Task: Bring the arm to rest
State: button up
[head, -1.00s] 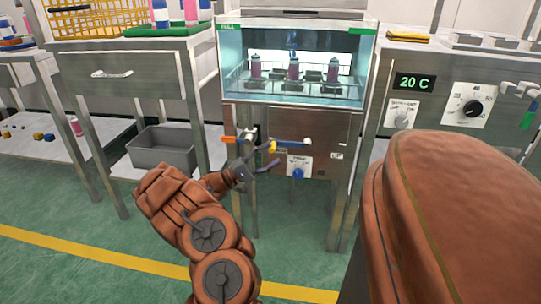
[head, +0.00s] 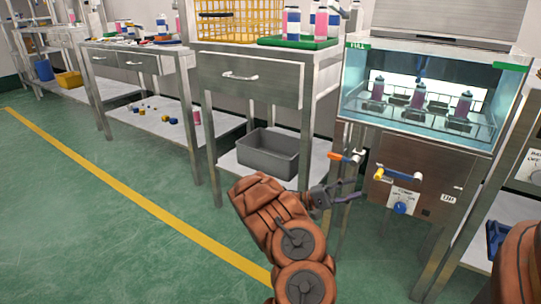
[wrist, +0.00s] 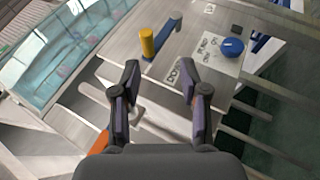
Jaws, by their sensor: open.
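My gripper (head: 338,195) is in front of the steel stand under the water bath, near the orange-handled valve (head: 345,156). It is open and empty. In the wrist view its two fingers (wrist: 156,90) are spread apart with nothing between them. Beyond the fingers are the bath's steel front panel, a yellow-capped handle (wrist: 147,42) and a blue knob (wrist: 232,47). The fingers appear apart from all of these. My arm is bent low in front of the benches.
A grey bin (head: 268,153) sits on the lower shelf to the left. Steel benches with cans, a yellow crate (head: 240,22) and a green tray (head: 300,43) line the wall. Green floor (head: 70,210) in front is clear.

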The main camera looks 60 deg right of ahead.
jog(key=w+a+r+t+y+p, duration=0.1)
jog(key=a+r+t+p, duration=0.1)
jog(key=a+r+p, duration=0.7)
jog(key=w+a+r+t+y+p, duration=0.25)
jog(key=r+p, duration=0.25)
jog(key=r, duration=0.7)
jog(key=w+a+r+t+y+p, duration=0.1)
jog(key=a+r+p, duration=0.6)
jog(key=r, duration=0.4)
jog(key=w+a+r+n+t+y+p, duration=0.1)
jog(key=a+r+n+t+p, duration=0.2)
jog(key=a+r+p, duration=0.3)
jog(key=w+a+r+n+t+y+p, duration=0.1)
jog(key=a+r+n+t+p, duration=0.3)
jog(key=a+p, duration=0.8)
jog(key=w+a+r+n+t+y+p, duration=0.2)
jog(key=a+r+n+t+p, duration=0.2)
jog(key=a, duration=1.7)
notch_tip(320, 180, up, 4)
jog(key=t+p, duration=0.3)
jog(key=p, duration=0.2)
jog(key=shift+w+a, duration=0.2)
jog(key=shift+w, duration=0.2)
jog(key=shift+d, duration=0.1)
